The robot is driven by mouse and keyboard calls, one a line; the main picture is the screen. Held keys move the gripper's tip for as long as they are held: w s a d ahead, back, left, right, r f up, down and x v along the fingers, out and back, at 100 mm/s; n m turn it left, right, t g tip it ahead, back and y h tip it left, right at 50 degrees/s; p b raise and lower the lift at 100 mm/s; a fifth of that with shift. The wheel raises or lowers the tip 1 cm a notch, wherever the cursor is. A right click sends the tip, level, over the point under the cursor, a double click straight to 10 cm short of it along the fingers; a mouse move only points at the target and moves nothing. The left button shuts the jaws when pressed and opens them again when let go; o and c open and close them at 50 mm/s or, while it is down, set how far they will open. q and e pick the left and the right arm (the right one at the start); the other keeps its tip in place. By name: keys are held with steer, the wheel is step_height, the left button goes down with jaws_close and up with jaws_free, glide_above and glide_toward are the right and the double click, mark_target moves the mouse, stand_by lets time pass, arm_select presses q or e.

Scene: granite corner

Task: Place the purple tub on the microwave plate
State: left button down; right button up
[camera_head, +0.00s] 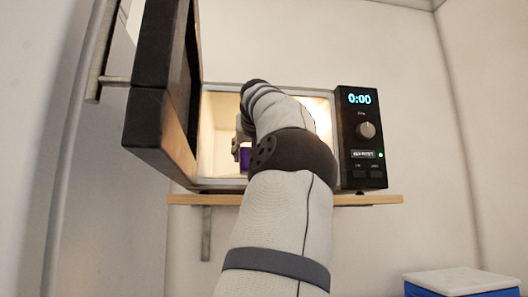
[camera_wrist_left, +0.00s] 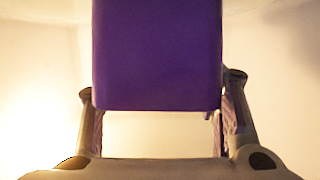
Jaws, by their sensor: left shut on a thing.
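The purple tub (camera_head: 244,158) is inside the lit cavity of the microwave (camera_head: 361,140), mostly hidden behind my left arm in the head view. In the left wrist view the tub (camera_wrist_left: 157,55) fills the upper middle, between the two fingers. My left gripper (camera_head: 240,146) is inside the cavity, shut on the tub; its fingers also show in the left wrist view (camera_wrist_left: 160,110). The microwave plate cannot be made out in either view. Whether the tub touches anything below it cannot be told. My right gripper is not in view.
The microwave door (camera_head: 162,90) stands open on the left, close to my arm. The microwave rests on a wooden shelf (camera_head: 365,200) against the wall. A blue box with a white lid (camera_head: 460,281) is at the lower right.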

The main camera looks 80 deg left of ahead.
arm_select(q)
steer(key=shift+a+f, duration=0.25)
steer(key=shift+f, duration=0.1)
steer(key=shift+w+a+f, duration=0.1)
steer(key=shift+a+f, duration=0.15)
steer(key=shift+a, duration=0.25)
steer(key=c, duration=0.6)
jaws_free()
steer(key=shift+o, duration=0.2)
steer(key=v, duration=1.2)
steer(key=shift+r, duration=0.15)
